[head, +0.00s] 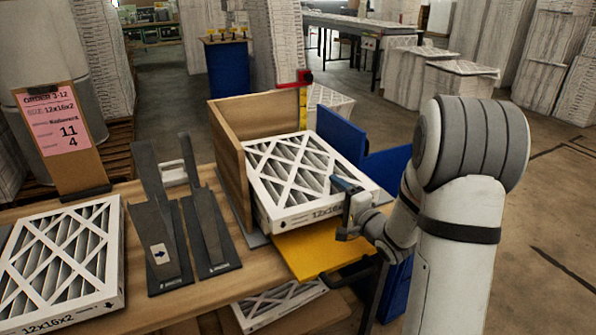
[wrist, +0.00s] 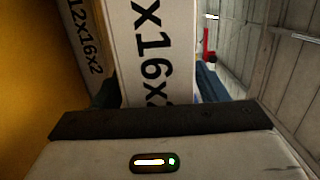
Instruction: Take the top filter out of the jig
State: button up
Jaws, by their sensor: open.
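The top filter (head: 300,170), a white-framed pleated panel marked 12x16x2, lies flat in the wooden jig (head: 228,160). Its labelled edge (wrist: 155,45) fills the middle of the wrist view. A second labelled filter edge (wrist: 88,40) shows beside it, at the yellow-plate side. My gripper (head: 345,203) is open at the filter's front right corner. One finger appears above the top face and the other low at the front edge. In the wrist view my gripper (wrist: 155,98) has the top filter's edge between its fingers; contact cannot be told.
A yellow plate (head: 318,252) juts out below the jig's front. Blue panels (head: 385,165) stand to its right. Dark angled stands (head: 205,225) and another filter (head: 65,262) are on the table at left. A filter (head: 278,303) lies below the tabletop.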

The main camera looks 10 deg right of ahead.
jog(key=c, duration=1.1)
jog(key=shift+c, duration=0.3)
jog(key=shift+r, duration=0.1)
